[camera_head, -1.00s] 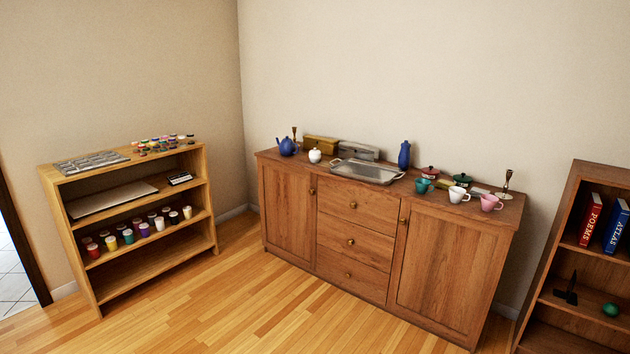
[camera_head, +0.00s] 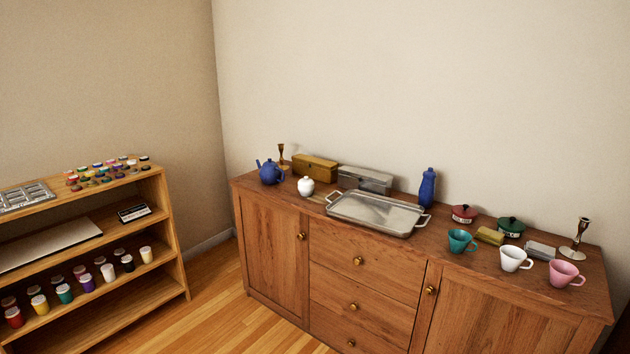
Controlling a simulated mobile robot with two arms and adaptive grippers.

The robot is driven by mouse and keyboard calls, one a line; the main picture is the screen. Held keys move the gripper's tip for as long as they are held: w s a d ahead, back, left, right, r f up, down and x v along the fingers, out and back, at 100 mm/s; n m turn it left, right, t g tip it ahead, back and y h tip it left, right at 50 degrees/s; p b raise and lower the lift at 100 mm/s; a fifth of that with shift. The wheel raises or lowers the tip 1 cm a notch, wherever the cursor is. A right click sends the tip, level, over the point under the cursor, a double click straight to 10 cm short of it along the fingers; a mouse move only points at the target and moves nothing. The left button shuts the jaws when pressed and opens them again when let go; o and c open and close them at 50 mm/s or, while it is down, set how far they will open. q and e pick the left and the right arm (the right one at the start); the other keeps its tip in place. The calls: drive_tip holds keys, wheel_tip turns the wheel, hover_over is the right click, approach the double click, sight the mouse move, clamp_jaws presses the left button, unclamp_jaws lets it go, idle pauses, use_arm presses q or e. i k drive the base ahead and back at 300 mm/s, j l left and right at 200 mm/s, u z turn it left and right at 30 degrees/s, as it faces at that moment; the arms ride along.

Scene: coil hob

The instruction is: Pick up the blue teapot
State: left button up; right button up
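The blue teapot (camera_head: 270,172) stands upright on the left end of the wooden sideboard (camera_head: 270,208), its spout toward the left. A white lidded pot (camera_head: 306,187) stands just to its right, and a brass candlestick (camera_head: 282,157) stands behind it. Neither of my grippers shows in the head view.
A silver tray (camera_head: 375,213) lies mid-sideboard, with gold (camera_head: 315,169) and silver (camera_head: 365,180) boxes and a blue bottle (camera_head: 427,188) behind. Teal (camera_head: 461,241), white (camera_head: 514,258) and pink (camera_head: 565,273) cups stand right. A shelf unit (camera_head: 160,200) with jars stands left; floor shows between.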

sight(270, 173)
drive_tip(key=i+u, duration=0.1)
drive_tip(key=i, duration=0.65)
drive_tip(key=i+l, duration=0.15)
drive_tip(key=i, duration=0.55)
drive_tip(key=i+u, duration=0.15)
drive_tip(key=i, duration=0.6)
drive_tip(key=l, duration=0.05)
